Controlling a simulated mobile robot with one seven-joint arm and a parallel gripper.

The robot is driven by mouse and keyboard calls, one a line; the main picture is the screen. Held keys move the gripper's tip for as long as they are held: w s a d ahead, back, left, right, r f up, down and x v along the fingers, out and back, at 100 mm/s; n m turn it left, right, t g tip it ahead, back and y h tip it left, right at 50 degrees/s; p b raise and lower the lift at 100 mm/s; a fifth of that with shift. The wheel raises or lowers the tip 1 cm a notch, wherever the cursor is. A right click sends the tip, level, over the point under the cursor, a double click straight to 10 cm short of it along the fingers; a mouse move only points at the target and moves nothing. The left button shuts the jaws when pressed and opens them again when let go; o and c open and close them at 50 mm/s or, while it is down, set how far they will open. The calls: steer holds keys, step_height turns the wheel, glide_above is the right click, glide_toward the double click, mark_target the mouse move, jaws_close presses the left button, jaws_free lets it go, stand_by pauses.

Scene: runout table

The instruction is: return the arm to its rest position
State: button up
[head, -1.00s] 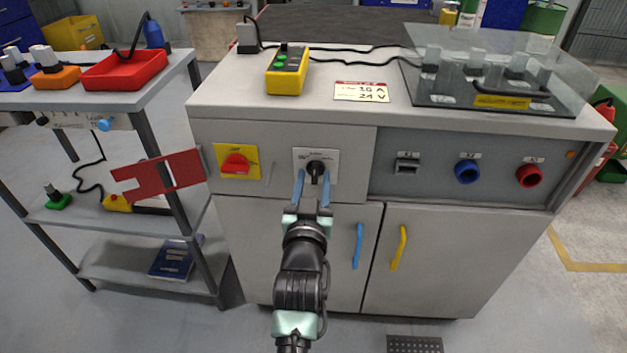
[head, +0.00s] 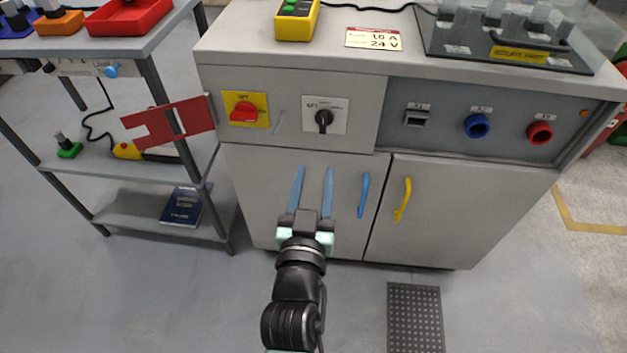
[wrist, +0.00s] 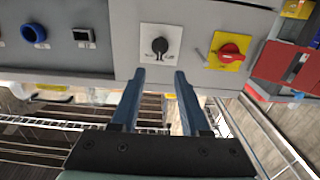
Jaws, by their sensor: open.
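My gripper (head: 313,188) is in front of the cabinet's left door in the head view, below the black rotary knob (head: 323,120). Its two blue fingers are apart, with nothing between them. In the wrist view my gripper (wrist: 160,88) also shows open and empty, with the black knob (wrist: 160,46) on its white plate beyond the fingertips. The fingers are clear of the knob. My arm reaches up from the bottom of the head view.
The cabinet (head: 285,190) has a red switch (head: 243,112) on a yellow plate, a blue handle (head: 363,195), a yellow handle (head: 402,200) and coloured sockets. A shelf cart (head: 110,180) with a red bracket (head: 170,122) stands left. Open floor lies in front.

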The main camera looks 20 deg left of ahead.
steer(key=shift+s+d, duration=0.1)
steer(key=shift+s, duration=0.25)
steer(key=shift+r, duration=0.1)
steer(key=w+d+r+m+t+h, duration=0.1)
steer(key=d+r+m+t+h, duration=0.2)
steer(key=r, duration=1.1)
steer(key=w+d+r+t, duration=0.1)
steer(key=d+r+t, duration=0.35)
steer(key=r, duration=0.95)
steer(key=s+d+r+t+h+p, duration=0.1)
steer(key=s+d+r, duration=0.25)
steer(key=r, duration=0.35)
steer(key=s+d+r+t, duration=0.1)
steer(key=s+d+r, duration=0.1)
steer(key=s+r, duration=0.35)
steer(key=s+d+r+t+h+p, duration=0.1)
steer(key=s+d+r, duration=0.1)
steer(key=r, duration=0.7)
step_height(320, 180, up, 28)
steer(key=p, duration=2.8)
steer(key=shift+w+p, duration=0.35)
steer(key=shift+p, duration=0.05)
